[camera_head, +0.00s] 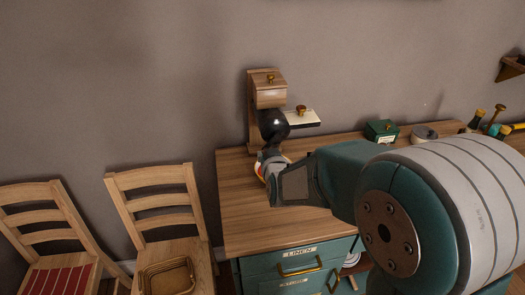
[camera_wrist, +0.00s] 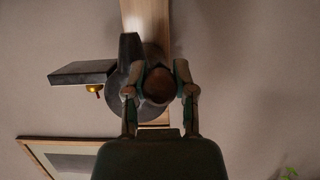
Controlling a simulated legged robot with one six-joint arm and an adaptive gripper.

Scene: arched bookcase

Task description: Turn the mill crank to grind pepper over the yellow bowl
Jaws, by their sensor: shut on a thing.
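The pepper mill (camera_head: 267,98) is a wooden stand at the back left of the wooden desk, with a black round part (camera_head: 273,124) on its front. The wrist view shows this dark disc (camera_wrist: 128,75) close up. My gripper (camera_head: 270,156) is in front of the mill, just below the black part. In the wrist view my gripper's two fingers (camera_wrist: 160,80) are closed around a round brown crank knob (camera_wrist: 158,87). A small yellow and red edge, perhaps the yellow bowl (camera_head: 259,171), shows beside my gripper; the rest is hidden behind it.
The wooden desk (camera_head: 240,205) has clear top at its left. A green box (camera_head: 381,131) and a grey round item (camera_head: 424,134) stand right of the mill.

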